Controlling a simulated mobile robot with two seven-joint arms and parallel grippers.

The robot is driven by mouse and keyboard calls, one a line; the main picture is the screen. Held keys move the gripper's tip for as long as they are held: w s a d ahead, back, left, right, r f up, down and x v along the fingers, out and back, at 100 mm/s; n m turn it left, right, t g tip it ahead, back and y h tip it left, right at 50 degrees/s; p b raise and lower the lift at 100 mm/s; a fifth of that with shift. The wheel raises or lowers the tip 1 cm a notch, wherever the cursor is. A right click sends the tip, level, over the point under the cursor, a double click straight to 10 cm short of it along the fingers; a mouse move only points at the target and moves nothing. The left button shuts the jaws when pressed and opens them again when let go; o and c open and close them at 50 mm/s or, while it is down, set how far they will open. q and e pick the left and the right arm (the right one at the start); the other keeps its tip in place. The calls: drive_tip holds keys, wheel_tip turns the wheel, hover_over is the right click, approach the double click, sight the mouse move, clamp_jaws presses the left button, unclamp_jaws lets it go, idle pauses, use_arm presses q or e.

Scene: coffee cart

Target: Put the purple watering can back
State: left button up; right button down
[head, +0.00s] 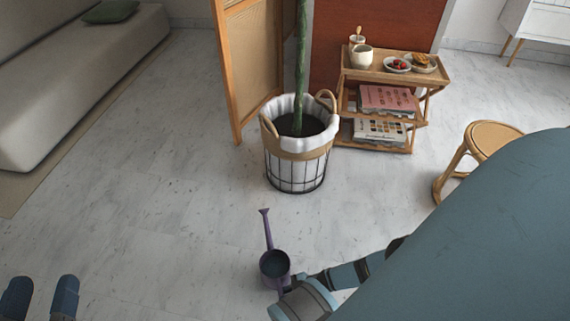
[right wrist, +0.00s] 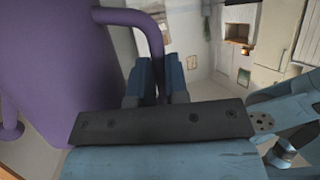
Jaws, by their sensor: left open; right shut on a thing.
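The purple watering can (head: 275,264) is at the bottom centre of the head view, with its long spout pointing away from me toward the plant basket. My right gripper (right wrist: 157,80) is shut on the can's handle, which passes between its fingers in the right wrist view. The can's body (right wrist: 60,60) fills the left of that view. The can looks held over the marble floor; its height is hard to tell. My left gripper (head: 40,296) is open and empty at the bottom left corner of the head view.
A plant basket (head: 297,170) stands ahead, in front of a folding screen (head: 250,60). A wooden cart (head: 378,68) with dishes and books is right of it. A rattan stool (head: 492,137) is further right, a sofa (head: 80,75) at left. The floor at left centre is clear.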

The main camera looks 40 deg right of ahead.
drive_tip(key=shift+f, duration=0.7)
drive_tip(key=shift+r, duration=0.15)
drive_tip(key=c, duration=1.3)
unclamp_jaws()
use_arm(q)
drive_tip(key=shift+w+a+m, duration=0.1)
drive_tip(key=shift+w+m, duration=0.05)
drive_tip(key=shift+m, duration=0.25)
use_arm(e)
drive_tip(key=shift+o, duration=0.9)
drive_tip(key=shift+a, duration=0.25)
use_arm(q)
drive_tip(key=n+p, duration=0.1)
drive_tip(key=s+d+n+g+p, duration=0.1)
drive_tip(key=p, duration=0.1)
drive_tip(key=shift+s+f+n+p, duration=0.1)
drive_tip(key=shift+s+n+p, duration=0.15)
drive_tip(key=shift+n+p, duration=0.05)
use_arm(e)
drive_tip(key=v, duration=1.2)
drive_tip(key=shift+d, duration=0.2)
